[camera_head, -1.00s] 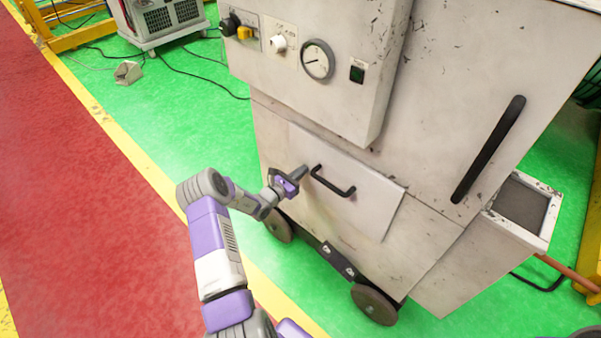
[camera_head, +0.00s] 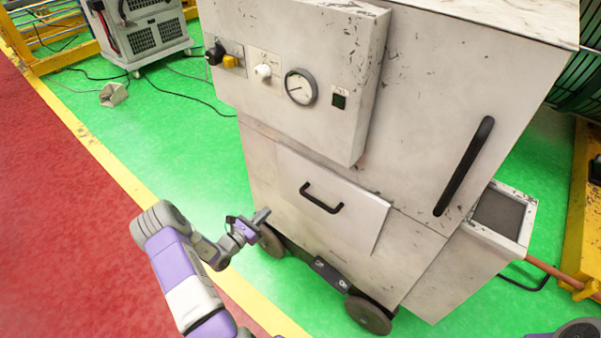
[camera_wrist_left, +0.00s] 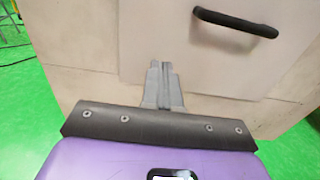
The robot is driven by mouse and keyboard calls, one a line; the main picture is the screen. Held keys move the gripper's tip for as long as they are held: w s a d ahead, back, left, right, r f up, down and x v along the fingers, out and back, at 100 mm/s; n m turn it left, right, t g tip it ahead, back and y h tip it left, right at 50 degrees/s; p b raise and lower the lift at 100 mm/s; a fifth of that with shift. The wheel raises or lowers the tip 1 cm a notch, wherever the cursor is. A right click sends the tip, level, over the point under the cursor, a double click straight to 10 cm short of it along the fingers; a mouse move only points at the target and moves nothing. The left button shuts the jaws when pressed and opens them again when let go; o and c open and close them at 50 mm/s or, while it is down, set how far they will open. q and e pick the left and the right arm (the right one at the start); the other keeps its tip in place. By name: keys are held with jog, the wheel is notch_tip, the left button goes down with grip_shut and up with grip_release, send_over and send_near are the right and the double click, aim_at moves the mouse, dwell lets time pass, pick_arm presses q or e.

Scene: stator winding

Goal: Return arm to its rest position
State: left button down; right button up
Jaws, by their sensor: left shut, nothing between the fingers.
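My left gripper (camera_head: 262,215) is in front of the lower left part of a scuffed white machine cabinet (camera_head: 412,135). Its fingers are together with nothing between them. It is left of and below the black handle (camera_head: 321,198) of the cabinet's front panel (camera_head: 350,222), clear of the handle. In the left wrist view the closed fingers (camera_wrist_left: 161,75) point at the cabinet face, and the handle (camera_wrist_left: 236,23) is at upper right. The panel lies flat against the cabinet. My right gripper is not in view.
The cabinet has a gauge (camera_head: 301,87), knobs, a long black handle (camera_head: 464,166) and wheels (camera_head: 368,314). A grey box unit (camera_head: 146,30) stands at the back left. Cables lie on the green floor. A yellow line separates it from the red floor (camera_head: 60,220), which is clear.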

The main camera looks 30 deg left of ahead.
pick_arm(q)
jog(key=s+d+f+m+g+h, duration=0.25)
jog(key=d+m+g+h, duration=0.25)
jog(key=d, duration=0.7)
jog(key=s+d+f+m+g+h, duration=0.1)
jog(key=d+f+m+g+h, duration=0.3)
jog(key=d, duration=0.8)
jog(key=s+d+f+m+g+y, duration=0.3)
jog(key=s+d+m+g+y, duration=0.3)
jog(key=s+d+m, duration=0.6)
jog(key=s+m+g, duration=0.1)
jog(key=m+g, duration=0.1)
jog(key=m, duration=0.9)
jog(key=shift+d+g, duration=0.3)
jog(key=shift+s+f, duration=0.1)
